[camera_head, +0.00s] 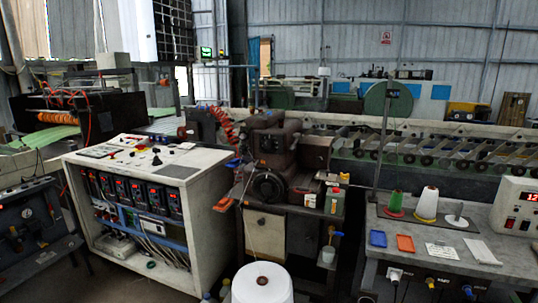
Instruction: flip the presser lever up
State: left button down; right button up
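A dark sewing-type machine (272,140) stands in the middle on a cabinet (265,232), with a round handwheel-like part low on its front. A small orange-red part (223,204) sticks out at its lower left. I cannot tell whether this is the presser lever, and I cannot make out the lever's position for certain. Neither of my grippers shows in the head view.
A white control console (130,160) stands left of the machine. A large white thread cone (262,284) stands in front.

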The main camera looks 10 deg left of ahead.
aim_at(297, 136)
jog(key=z, duration=0.2)
jog(key=i, duration=1.05)
jog(key=z, duration=0.75)
